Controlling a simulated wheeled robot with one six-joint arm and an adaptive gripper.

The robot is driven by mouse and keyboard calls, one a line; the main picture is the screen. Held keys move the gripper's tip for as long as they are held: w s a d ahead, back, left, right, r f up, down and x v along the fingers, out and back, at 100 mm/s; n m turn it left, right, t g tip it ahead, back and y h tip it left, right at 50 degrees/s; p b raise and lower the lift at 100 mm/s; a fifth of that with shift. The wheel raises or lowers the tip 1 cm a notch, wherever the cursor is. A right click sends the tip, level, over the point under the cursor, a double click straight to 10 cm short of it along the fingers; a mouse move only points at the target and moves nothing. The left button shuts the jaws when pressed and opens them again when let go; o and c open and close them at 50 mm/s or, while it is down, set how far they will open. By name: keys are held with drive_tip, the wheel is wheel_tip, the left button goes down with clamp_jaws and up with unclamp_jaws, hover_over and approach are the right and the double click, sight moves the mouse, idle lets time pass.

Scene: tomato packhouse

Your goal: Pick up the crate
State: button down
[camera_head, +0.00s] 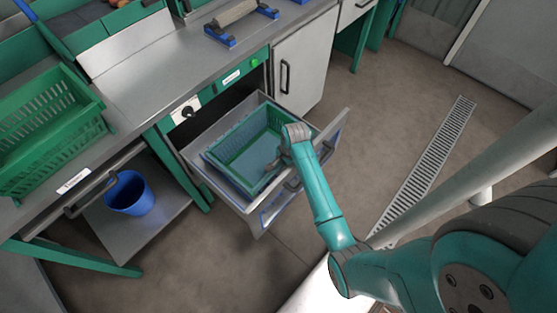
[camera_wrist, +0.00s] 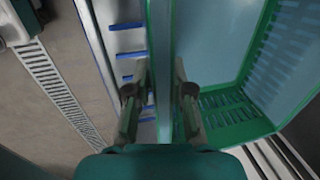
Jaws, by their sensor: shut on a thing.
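A green crate (camera_head: 232,152) with slotted walls sits inside an open drawer (camera_head: 192,160) under the counter. It looks empty. My gripper (camera_head: 279,160) reaches down at the crate's right side, by the drawer front. In the wrist view my gripper (camera_wrist: 160,95) has one finger on each side of the crate's wall (camera_wrist: 188,70) and is shut on it. The slotted inside of the crate (camera_wrist: 232,110) lies to the right there. The fingertips are partly hidden by my arm in the head view.
Another green crate (camera_head: 50,130) stands on the counter at the left. A blue bucket (camera_head: 130,194) stands on the lower shelf. A grey cabinet door (camera_head: 303,65) is beside the drawer. A floor drain (camera_head: 430,160) runs through open floor at the right.

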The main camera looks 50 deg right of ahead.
drive_tip(key=w+v, duration=0.3)
drive_tip(key=v, duration=1.3)
drive_tip(key=shift+w+r, duration=0.15)
drive_tip(key=shift+r, duration=0.5)
